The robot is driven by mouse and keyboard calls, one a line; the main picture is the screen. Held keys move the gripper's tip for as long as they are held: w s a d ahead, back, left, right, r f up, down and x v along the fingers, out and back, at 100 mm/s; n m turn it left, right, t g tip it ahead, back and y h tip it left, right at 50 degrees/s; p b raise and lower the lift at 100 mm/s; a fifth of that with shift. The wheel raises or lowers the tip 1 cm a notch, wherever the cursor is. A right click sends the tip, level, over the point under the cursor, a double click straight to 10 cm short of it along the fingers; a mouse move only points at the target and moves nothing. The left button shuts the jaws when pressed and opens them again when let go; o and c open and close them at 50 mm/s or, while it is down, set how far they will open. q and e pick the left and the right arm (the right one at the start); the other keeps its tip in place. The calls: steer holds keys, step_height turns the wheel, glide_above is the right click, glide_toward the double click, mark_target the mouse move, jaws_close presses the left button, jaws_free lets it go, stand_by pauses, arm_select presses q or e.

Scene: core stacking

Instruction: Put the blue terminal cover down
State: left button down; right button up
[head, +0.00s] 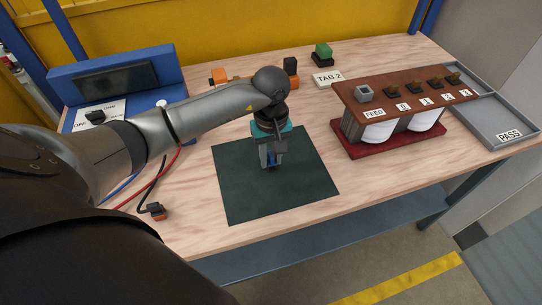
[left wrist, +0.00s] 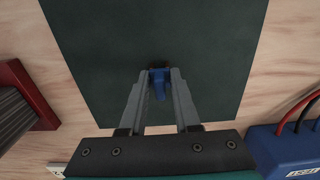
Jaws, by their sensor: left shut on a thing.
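My left gripper (head: 271,163) is over the dark green mat (head: 235,190) on the wooden table. In the left wrist view my left gripper (left wrist: 160,75) is shut on the blue terminal cover (left wrist: 158,86), a small blue piece between the fingertips. In the head view the fingers hide most of the cover. Whether the cover touches the mat or hangs just above it, I cannot tell. My right gripper is not in view.
A brown rack (head: 400,92) with several switch-like parts stands on a red base (head: 388,146) right of the mat. A grey tray (head: 490,118) marked PASS is at the far right. A blue tester (head: 125,82) stands at the left. The mat around the gripper is clear.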

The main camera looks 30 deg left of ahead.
arm_select(q)
steer(key=shift+f, duration=0.1)
steer(key=shift+f, duration=0.15)
steer(key=c, duration=0.6)
jaws_free()
steer(key=shift+r, duration=0.25)
